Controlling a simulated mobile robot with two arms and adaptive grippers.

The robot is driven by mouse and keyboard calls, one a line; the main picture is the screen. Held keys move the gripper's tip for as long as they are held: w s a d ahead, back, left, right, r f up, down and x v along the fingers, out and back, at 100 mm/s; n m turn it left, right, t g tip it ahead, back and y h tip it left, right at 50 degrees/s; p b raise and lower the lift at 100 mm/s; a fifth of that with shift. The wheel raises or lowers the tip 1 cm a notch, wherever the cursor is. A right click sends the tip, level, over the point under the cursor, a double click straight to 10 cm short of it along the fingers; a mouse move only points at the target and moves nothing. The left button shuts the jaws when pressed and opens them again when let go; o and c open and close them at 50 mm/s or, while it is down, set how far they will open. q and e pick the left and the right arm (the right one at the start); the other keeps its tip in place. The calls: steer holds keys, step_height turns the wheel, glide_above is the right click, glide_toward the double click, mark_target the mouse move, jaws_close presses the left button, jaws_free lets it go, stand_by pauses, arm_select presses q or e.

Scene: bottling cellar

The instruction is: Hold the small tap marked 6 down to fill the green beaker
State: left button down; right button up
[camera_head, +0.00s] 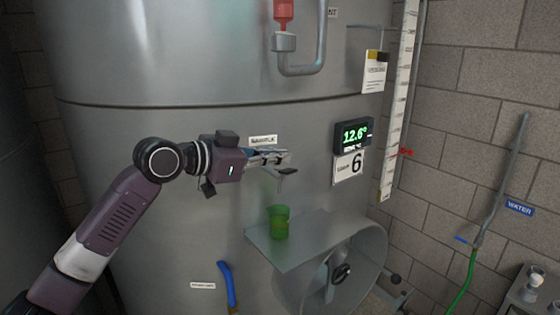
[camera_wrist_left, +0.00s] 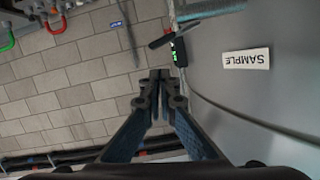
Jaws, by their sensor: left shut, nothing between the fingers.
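The small sample tap (camera_head: 288,171), with a dark flat lever, sticks out of the steel tank below the SAMPLE label (camera_head: 262,140). A plate marked 6 (camera_head: 356,166) is on the tank to its right. The green beaker (camera_head: 279,222) stands upright on a metal shelf (camera_head: 312,246) below the tap; whether it holds liquid is unclear. My left gripper (camera_head: 284,158) is shut and empty, just above the lever; I cannot tell if they touch. In the left wrist view its closed fingertips (camera_wrist_left: 160,78) point toward the dark lever (camera_wrist_left: 160,41). My right gripper is not in view.
A round hatch (camera_head: 345,275) projects under the shelf. A blue-handled pipe (camera_head: 228,285) is low on the tank. A red-topped valve (camera_head: 284,30) is above. A sight gauge (camera_head: 400,100) runs up the right side.

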arm_select(q)
steer(key=b+v, duration=0.3)
steer(key=v, duration=0.5)
steer(key=shift+s+a+f, duration=0.15)
steer(key=shift+a, duration=0.15)
steer(key=shift+f, duration=0.1)
